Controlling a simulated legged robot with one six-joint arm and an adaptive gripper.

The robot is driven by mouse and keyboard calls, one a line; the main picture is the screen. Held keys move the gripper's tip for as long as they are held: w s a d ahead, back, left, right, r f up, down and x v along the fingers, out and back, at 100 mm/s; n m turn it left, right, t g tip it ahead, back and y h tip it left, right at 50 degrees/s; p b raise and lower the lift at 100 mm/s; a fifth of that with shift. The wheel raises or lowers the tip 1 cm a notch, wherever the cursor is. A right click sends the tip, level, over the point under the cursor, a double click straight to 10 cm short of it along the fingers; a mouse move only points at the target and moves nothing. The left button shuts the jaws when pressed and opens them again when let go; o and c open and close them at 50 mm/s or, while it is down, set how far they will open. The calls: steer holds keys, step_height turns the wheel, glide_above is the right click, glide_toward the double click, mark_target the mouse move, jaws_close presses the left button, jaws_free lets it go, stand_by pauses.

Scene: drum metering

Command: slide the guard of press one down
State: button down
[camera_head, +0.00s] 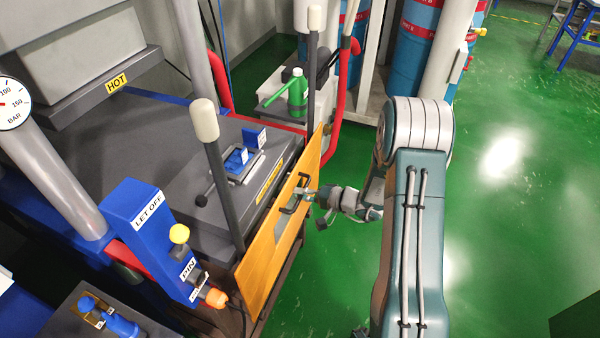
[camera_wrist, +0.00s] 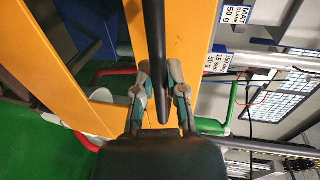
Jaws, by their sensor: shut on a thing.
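The guard of the press is an orange-yellow panel (camera_head: 262,262) on the press's front side, between two dark posts with pale rounded tops. Its upper edge is near the level of the grey press bed. A black handle (camera_head: 288,209) is fixed on its face. My gripper (camera_head: 311,193) is at this handle, reaching in from the right. In the wrist view, orange parts of the guard (camera_wrist: 62,62) fill the left and upper middle. The black handle bar (camera_wrist: 156,40) runs between the two fingers of my gripper (camera_wrist: 161,92), which are shut on it.
The near post (camera_head: 222,180) and far post (camera_head: 312,80) flank the guard. A blue control box (camera_head: 150,235) with yellow and orange knobs stands at the guard's near end. A green can (camera_head: 296,92) stands behind. Green floor (camera_head: 500,230) is open to the right.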

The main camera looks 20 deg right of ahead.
step_height(320, 180, down, 6)
steer(key=shift+d+r, duration=0.1)
steer(key=shift+d, duration=0.05)
steer(key=shift+f, duration=0.3)
steer(key=shift+s, duration=0.1)
steer(key=c, duration=0.7)
jaws_free()
steer(key=shift+f, duration=0.15)
steer(key=shift+s+d+r, duration=0.15)
steer(key=shift+d+r, duration=0.15)
steer(key=shift+d, duration=0.15)
glide_toward(290, 205)
steer(key=v, duration=0.5)
steer(key=shift+d+f, duration=0.2)
steer(key=shift+d, duration=0.3)
